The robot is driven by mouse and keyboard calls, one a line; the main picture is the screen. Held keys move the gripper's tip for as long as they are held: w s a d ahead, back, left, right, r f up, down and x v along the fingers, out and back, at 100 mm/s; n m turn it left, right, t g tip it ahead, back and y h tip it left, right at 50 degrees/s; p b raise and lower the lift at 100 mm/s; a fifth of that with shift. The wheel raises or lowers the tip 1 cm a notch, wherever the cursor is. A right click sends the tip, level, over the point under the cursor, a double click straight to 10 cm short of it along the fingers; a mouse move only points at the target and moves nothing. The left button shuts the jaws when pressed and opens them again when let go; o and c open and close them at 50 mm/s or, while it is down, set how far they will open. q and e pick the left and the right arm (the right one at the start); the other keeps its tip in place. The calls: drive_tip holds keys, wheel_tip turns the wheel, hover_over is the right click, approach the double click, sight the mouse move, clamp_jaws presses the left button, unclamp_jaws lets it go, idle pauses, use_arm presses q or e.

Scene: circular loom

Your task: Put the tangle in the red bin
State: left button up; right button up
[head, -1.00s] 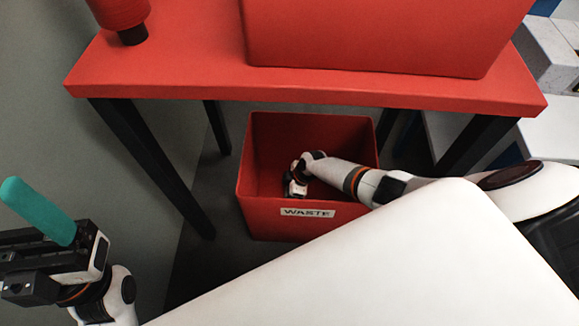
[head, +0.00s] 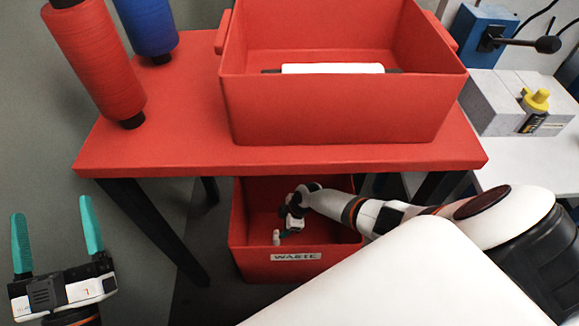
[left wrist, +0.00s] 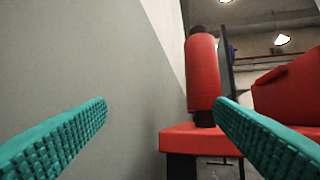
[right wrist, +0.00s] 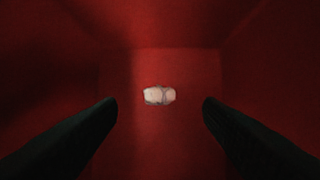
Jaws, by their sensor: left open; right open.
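The red bin (head: 245,255) labelled WASTE stands on the floor under the red table. The tangle (right wrist: 159,95), a small whitish clump, lies inside the bin in the right wrist view, centred beyond my fingertips. A small white piece (head: 276,238) in the bin in the head view looks like it. My right gripper (right wrist: 160,103) is open and empty, reaching down into the bin, with the clump apart from both fingers. My left gripper (head: 52,208) is open and empty at the far left, its teal fingers pointing up; they also show in the left wrist view (left wrist: 160,102).
The red table (head: 180,150) carries a red thread cone (head: 93,60), a blue cone (head: 150,25) and a large red container (head: 340,110) with a white roll (head: 332,68). The table's edge overhangs the bin.

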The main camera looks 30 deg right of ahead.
use_arm(q)
wheel_tip(320, 180, down, 14)
drive_tip(key=s+a+g+y+p, duration=0.1)
drive_tip(key=a+g+y+p, duration=0.1)
drive_tip(key=g, duration=0.8)
drive_tip(key=shift+a+r+n+y+p, duration=0.25)
drive_tip(key=shift+n+y+p, duration=0.05)
drive_tip(key=shift+y+p, duration=0.4)
use_arm(e)
drive_tip(key=v, duration=0.4)
drive_tip(key=shift+s+d+r, duration=0.1)
drive_tip(key=shift+d+r, duration=0.05)
drive_tip(key=shift+r, duration=0.2)
